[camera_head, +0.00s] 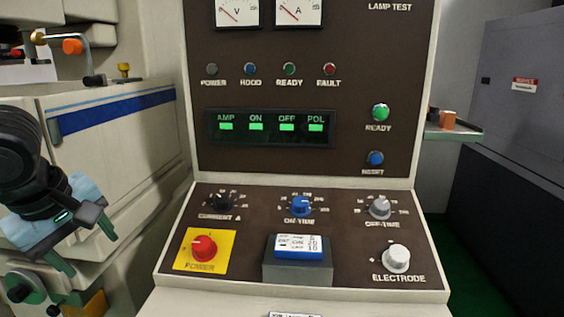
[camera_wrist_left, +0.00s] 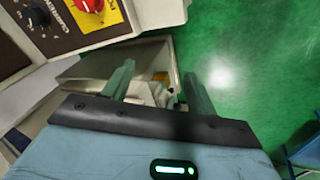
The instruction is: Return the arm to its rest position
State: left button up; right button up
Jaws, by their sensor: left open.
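My left arm comes in at the left of the head view, and its blue-wrapped left gripper (camera_head: 93,252) hangs beside the control panel's left edge, apart from it. In the left wrist view the two green fingers of this gripper (camera_wrist_left: 157,76) stand wide apart with nothing held between them. Beyond them are a pale machine part and the green floor (camera_wrist_left: 245,60). My right arm and gripper are in neither view.
The sloping control desk (camera_head: 350,280) carries a red power knob (camera_head: 204,248), blue on-time dial (camera_head: 300,206), white electrode knob (camera_head: 396,258) and a small block with a card (camera_head: 298,252). A cream machine (camera_head: 120,130) stands behind my left arm.

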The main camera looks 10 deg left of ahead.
pick_arm(q)
jog(key=w+a+f+m+t+h+p, duration=0.1)
jog(key=a+f+m+h, duration=0.15)
jog(key=f, duration=0.85)
jog(key=a+f+m+t+h+p, duration=0.1)
jog(key=a+f+m+t, duration=0.2)
jog(key=f, duration=0.8)
jog(key=s+d+f+m, duration=0.2)
jog(key=s+f, duration=0.2)
jog(key=f, duration=0.4)
jog(key=s+d+f+m, duration=0.2)
jog(key=s+f, duration=0.3)
jog(key=f, duration=0.2)
jog(key=s+d+f+m+p, duration=0.1)
jog(key=s+d+f+m, duration=0.2)
jog(key=s+d, duration=0.4)
jog(key=s+d+f+m+p, duration=0.1)
jog(key=s+d+f+m, duration=0.2)
jog(key=d, duration=0.8)
jog(key=s+f, duration=0.2)
jog(key=s, duration=0.2)
jog(key=shift+s+f+t, duration=0.3)
jog(key=shift+s+t, duration=0.1)
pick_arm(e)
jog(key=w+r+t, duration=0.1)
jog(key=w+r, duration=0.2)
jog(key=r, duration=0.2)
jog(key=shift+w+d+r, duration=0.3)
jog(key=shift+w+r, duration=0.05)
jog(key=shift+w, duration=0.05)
